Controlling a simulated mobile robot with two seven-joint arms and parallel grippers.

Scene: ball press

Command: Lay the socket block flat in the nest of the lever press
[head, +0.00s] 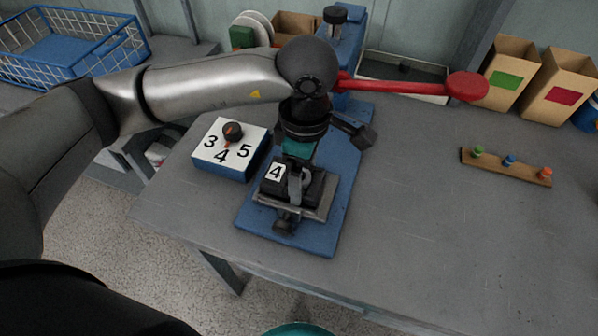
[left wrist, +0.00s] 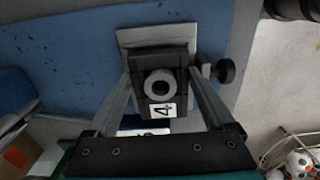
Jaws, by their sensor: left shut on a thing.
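The socket block (head: 275,172) is black with a white label marked 4. In the left wrist view the block (left wrist: 143,60) has a round grey socket facing up. My left gripper (head: 297,182) points down and is shut on the block, with one finger on each side (left wrist: 162,78). The block is over the grey nest plate (head: 314,212) of the lever press (head: 250,228), and looks about level. I cannot tell whether it touches the nest floor. The plate's rim (left wrist: 128,38) shows around the block. My right gripper is not in view.
The press's blue column (head: 340,45) and red lever (head: 410,88) stand behind my left arm. A dial box (head: 205,160) marked 3, 4, 5 is left of the press base. A dark knob (left wrist: 226,70) sits beside the nest. The table right of the press is clear up to a peg board (head: 505,168).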

